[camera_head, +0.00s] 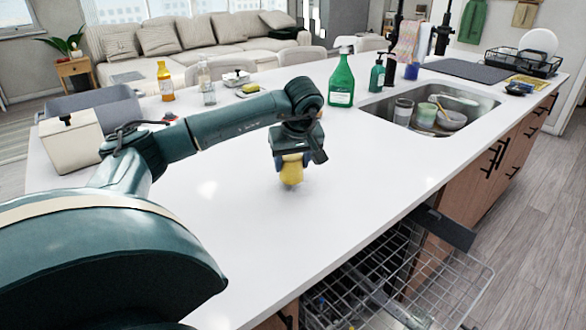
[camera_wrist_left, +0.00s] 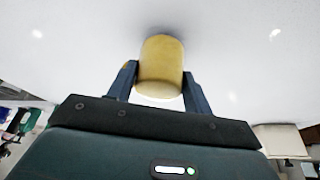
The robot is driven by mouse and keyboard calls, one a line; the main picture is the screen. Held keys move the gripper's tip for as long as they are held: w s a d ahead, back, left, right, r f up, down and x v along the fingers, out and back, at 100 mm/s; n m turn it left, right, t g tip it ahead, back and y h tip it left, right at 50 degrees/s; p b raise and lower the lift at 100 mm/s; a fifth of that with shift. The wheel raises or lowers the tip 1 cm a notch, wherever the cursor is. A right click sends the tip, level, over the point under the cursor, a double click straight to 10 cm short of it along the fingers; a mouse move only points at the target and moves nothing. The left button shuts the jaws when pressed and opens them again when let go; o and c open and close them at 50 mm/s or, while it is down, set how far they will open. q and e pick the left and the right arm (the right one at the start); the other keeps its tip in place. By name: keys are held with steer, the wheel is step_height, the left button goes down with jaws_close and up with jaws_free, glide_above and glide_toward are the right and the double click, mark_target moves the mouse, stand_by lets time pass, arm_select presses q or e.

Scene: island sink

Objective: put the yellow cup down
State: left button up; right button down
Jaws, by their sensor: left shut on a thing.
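The yellow cup (camera_head: 291,173) is in my left gripper (camera_head: 291,159), over the white island counter (camera_head: 350,190). In the left wrist view the yellow cup (camera_wrist_left: 161,68) sits between the two fingers of the left gripper (camera_wrist_left: 160,85), which are shut on its sides. The cup is at or just above the counter surface; I cannot tell whether its base touches. The gripper hides the cup's upper part in the head view. My right gripper is not in view.
A green bottle (camera_head: 341,82) stands behind the cup, beside the sink (camera_head: 430,110) with dishes in it. A white box (camera_head: 71,140) is at the left. An open dishwasher rack (camera_head: 400,285) is below the counter's front edge. The counter around the cup is clear.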

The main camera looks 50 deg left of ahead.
arm_select(q)
steer(key=shift+f, duration=1.05)
steer(key=o, duration=1)
steer(key=shift+f, duration=0.1)
steer(key=v, duration=1.2)
steer(key=shift+d, duration=0.1)
